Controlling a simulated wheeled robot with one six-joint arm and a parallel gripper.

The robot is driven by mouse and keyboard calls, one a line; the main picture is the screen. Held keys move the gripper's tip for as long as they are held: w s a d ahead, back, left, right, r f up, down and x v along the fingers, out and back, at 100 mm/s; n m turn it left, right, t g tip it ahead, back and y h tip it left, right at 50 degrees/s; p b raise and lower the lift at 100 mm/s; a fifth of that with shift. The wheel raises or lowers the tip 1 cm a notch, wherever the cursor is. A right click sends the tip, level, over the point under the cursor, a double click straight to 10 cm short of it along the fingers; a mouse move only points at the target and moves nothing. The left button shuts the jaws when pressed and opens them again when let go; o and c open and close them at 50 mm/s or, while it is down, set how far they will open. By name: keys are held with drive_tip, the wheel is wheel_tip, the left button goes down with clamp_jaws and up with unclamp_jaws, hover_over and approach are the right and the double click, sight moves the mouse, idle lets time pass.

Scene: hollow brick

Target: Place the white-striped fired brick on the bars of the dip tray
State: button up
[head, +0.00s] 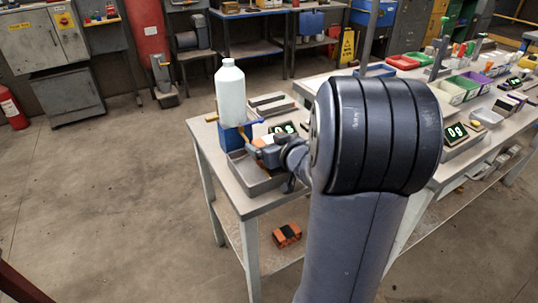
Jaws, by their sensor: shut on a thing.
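My gripper (262,146) is over the left end of the near table, at the dip tray. It is shut on a small orange piece with a pale band (257,141), which appears to be the white-striped fired brick. Most of this piece is hidden by the gripper, and its holes cannot be seen. The grey metal dip tray (262,184) lies below and around the gripper near the table's front left corner. Its bars cannot be made out. I cannot tell whether the brick touches the tray.
An orange brick with dark bands (287,236) lies on the lower shelf. My arm hides the table's middle.

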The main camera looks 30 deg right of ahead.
drive_tip(key=shift+f, duration=0.95)
drive_tip(key=shift+f+b, duration=0.15)
drive_tip(key=shift+b, duration=0.15)
drive_tip(key=o, duration=0.9)
drive_tip(key=shift+s+r, duration=0.1)
drive_tip(key=shift+r, duration=0.15)
drive_tip(key=p+v, duration=0.3)
drive_tip(key=v, duration=0.7)
drive_tip(key=shift+s+r, duration=0.15)
drive_tip(key=shift+s, duration=0.75)
